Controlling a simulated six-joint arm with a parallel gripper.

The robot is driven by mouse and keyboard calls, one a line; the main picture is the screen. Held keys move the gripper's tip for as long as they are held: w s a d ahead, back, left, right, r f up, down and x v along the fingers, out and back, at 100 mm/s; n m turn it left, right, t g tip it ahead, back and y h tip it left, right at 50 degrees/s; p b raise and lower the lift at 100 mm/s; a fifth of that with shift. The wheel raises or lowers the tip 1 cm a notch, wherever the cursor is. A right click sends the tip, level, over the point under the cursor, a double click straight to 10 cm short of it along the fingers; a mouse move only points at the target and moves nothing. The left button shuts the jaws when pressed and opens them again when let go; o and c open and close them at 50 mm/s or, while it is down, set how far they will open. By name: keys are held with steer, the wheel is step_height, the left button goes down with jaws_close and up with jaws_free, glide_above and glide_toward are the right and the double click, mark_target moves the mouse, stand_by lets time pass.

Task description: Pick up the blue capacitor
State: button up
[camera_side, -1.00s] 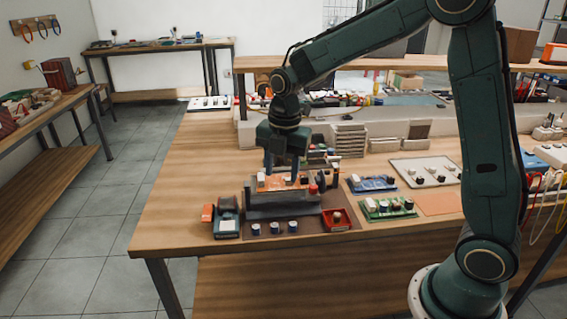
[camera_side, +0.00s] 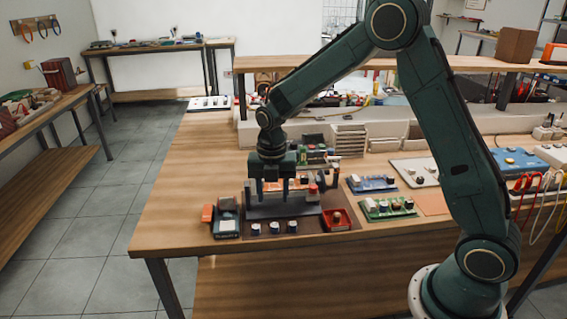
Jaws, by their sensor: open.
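Three small capacitors with pale tops and dark bluish sides stand in a row on the dark mat: a left one (camera_side: 256,229), a middle one (camera_side: 274,228) and a right one (camera_side: 292,227). At this size I cannot tell which is the blue capacitor. My gripper (camera_side: 272,197) points straight down behind this row, over the dark grey fixture (camera_side: 285,209). Its two fingers are apart, with no capacitor seen held between them. The fingers partly hide the parts on the fixture. I cannot tell whether the fingertips touch anything.
A black device with an orange block (camera_side: 208,213) stands left of the fixture. A red tray (camera_side: 337,220) sits to its right. Green (camera_side: 388,209) and blue (camera_side: 373,184) circuit boards lie farther right. The wooden table (camera_side: 175,190) is clear at the left.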

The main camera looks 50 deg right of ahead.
glide_above(275, 225)
steer(key=shift+a+f, duration=0.2)
steer(key=shift+f, duration=2.3)
steer(key=shift+d+f, duration=0.2)
steer(key=shift+f, duration=2.4)
jaws_close()
